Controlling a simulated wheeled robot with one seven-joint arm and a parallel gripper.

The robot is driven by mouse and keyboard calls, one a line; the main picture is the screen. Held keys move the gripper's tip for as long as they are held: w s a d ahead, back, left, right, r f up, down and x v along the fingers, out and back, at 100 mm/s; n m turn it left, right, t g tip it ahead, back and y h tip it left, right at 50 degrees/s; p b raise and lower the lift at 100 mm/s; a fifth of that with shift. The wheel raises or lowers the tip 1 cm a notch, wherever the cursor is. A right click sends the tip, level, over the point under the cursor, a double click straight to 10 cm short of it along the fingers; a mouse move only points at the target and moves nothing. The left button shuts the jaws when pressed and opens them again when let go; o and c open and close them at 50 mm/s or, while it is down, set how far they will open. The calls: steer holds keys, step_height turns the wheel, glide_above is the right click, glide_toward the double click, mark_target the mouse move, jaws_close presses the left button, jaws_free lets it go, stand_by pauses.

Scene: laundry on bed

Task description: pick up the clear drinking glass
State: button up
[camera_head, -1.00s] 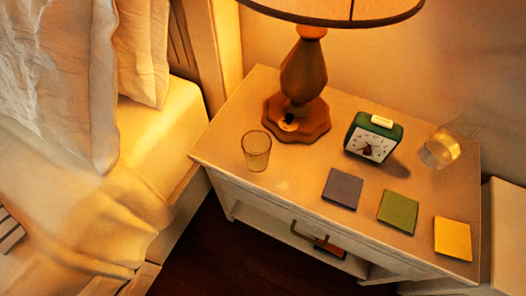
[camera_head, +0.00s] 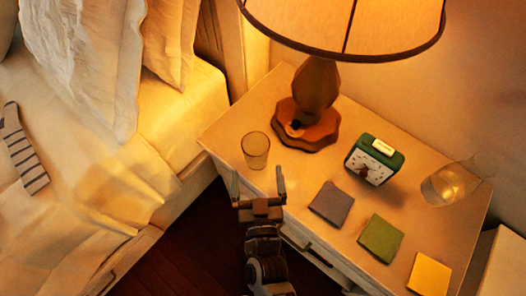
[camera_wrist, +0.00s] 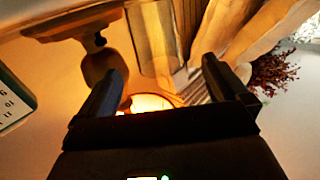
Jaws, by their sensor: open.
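A clear drinking glass (camera_head: 256,150) stands upright near the left front edge of the nightstand (camera_head: 222,136), left of the lamp base. My gripper (camera_head: 258,173) is open and empty, with its two fingers pointing toward this glass from the front edge side. Whether the fingers are above or in front of the edge I cannot tell. In the wrist view my open gripper (camera_wrist: 160,78) shows its two fingers apart with nothing held. A second clear glass vessel (camera_head: 446,186) is at the right of the nightstand.
A lamp (camera_head: 316,88) stands behind the glass, its shade overhanging. A green clock (camera_head: 373,160) is in the middle. Grey (camera_head: 331,204), green (camera_head: 380,238) and yellow (camera_head: 429,275) squares lie along the front. The bed (camera_head: 85,215) with a striped sock (camera_head: 25,155) is left.

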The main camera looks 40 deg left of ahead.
mark_target(255, 138)
steer(key=x, duration=0.8)
steer(key=shift+w, duration=0.25)
steer(key=shift+c, duration=0.5)
steer(key=shift+r, duration=0.1)
steer(key=c, duration=1.1)
